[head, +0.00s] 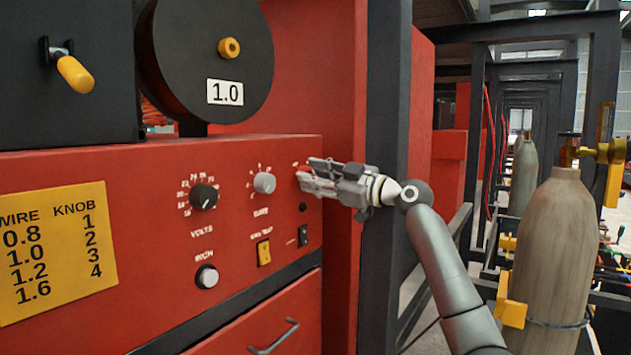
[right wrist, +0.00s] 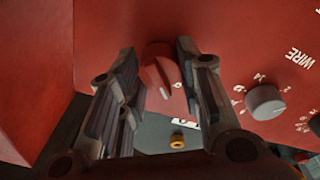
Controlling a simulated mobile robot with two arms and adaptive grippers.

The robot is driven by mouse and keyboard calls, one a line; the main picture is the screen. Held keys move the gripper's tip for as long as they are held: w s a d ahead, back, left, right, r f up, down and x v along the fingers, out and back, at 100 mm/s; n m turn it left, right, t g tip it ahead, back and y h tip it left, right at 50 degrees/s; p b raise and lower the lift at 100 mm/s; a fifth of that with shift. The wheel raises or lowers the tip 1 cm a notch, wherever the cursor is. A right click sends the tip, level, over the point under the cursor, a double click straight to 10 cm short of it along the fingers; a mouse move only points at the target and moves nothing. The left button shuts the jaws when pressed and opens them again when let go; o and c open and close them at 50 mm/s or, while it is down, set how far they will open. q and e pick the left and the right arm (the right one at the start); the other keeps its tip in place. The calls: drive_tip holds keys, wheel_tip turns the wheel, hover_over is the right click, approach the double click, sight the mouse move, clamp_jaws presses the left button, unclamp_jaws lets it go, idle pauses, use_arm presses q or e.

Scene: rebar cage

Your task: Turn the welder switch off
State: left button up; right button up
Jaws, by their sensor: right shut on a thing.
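The welder (head: 150,200) is a red machine with a control panel on its front. My right gripper (head: 306,178) is at the upper right of this panel, its fingers pointing at the face. In the right wrist view, a red rotary switch (right wrist: 160,72) with a pale pointer line sits between the fingers of my right gripper (right wrist: 157,55), which is shut on it. My left gripper is not in view.
Left of the switch are a grey wire knob (head: 264,183) and a black volts knob (head: 204,196). A yellow rocker (head: 264,252) sits below. A dark post (head: 388,130) stands just behind my right arm. A gas cylinder (head: 553,250) stands at the right.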

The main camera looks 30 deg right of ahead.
idle(0.4)
drive_tip(key=o, duration=1)
drive_tip(key=shift+o, duration=0.2)
drive_tip(key=v, duration=1.2)
